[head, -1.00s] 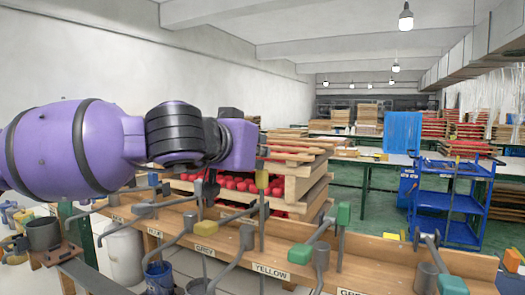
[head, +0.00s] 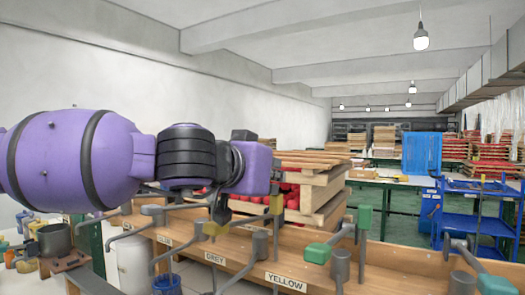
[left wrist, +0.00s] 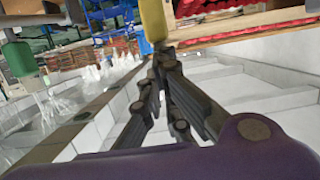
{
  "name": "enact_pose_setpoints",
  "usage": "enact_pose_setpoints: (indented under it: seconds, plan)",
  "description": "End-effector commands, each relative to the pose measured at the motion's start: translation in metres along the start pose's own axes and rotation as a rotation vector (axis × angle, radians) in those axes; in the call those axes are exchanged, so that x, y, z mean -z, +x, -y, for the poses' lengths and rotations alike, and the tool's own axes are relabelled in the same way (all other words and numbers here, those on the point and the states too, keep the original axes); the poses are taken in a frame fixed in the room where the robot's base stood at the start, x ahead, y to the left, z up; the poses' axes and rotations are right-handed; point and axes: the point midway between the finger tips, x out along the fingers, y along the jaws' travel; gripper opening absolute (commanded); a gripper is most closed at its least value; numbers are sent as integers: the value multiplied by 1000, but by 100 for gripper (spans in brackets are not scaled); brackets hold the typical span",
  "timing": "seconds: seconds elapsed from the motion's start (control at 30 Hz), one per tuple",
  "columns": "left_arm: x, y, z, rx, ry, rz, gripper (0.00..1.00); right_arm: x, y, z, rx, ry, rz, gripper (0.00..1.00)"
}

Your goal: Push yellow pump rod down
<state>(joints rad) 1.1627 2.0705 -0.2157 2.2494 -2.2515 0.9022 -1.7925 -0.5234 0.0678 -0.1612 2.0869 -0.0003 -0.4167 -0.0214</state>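The yellow pump rod has a yellow grip (head: 276,205) that stands upright behind the YELLOW label (head: 286,282). The grip also shows at the top of the left wrist view (left wrist: 153,20). My left gripper (head: 276,188) is at the top end of this grip, with its purple wrist just to the left. In the left wrist view, which looks turned over, my left fingers (left wrist: 163,60) come together at the tips, at the end of the grip. They look shut and in contact with it, not around it. My right gripper is not in view.
A green grip (head: 318,253) and an upright green one (head: 364,217) are to the right. A pallet stack (head: 325,200) stands close behind the yellow rod. A blue cart (head: 470,215) is farther right.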

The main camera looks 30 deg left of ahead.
Motion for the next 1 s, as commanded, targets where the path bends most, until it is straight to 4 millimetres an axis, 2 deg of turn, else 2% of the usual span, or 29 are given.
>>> enact_pose_setpoints:
  seconds: [0.23, 0.5, 0.7, 1.0]
  plan:
    - [-3, -23, 2, 7, 2, 6, 0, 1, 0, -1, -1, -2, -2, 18]
    - [0, -77, 1, 5, 0, -2, 0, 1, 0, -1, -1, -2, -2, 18]
    - [1, -106, 1, 3, -1, -2, 0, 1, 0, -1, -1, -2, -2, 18]
    - [0, -118, 0, 1, -2, 0, 0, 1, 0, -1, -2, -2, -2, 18]
